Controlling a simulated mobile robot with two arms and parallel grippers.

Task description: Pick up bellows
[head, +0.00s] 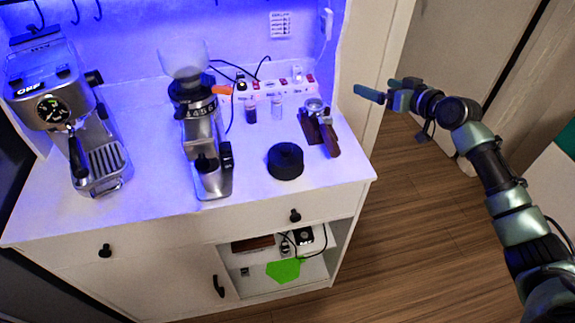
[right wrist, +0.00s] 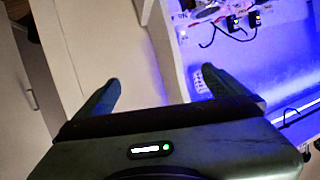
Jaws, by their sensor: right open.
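A low, round black piece (head: 285,161), which looks like the bellows, sits on the white counter near its front right part. Nothing holds it. My right gripper (head: 374,88) is in the air past the counter's right edge, well to the right of the bellows and apart from it. In the right wrist view its two fingers (right wrist: 158,78) are spread with nothing between them. The bellows cannot be made out in the right wrist view. My left gripper is not in view.
A grinder (head: 201,130) and an espresso machine (head: 68,115) stand left of the bellows. A portafilter stand with brown handles (head: 320,130) is close behind it to the right. Small bottles (head: 251,110) and a power strip (head: 272,87) are behind. The cabinet's right side wall (head: 372,70) stands near my gripper.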

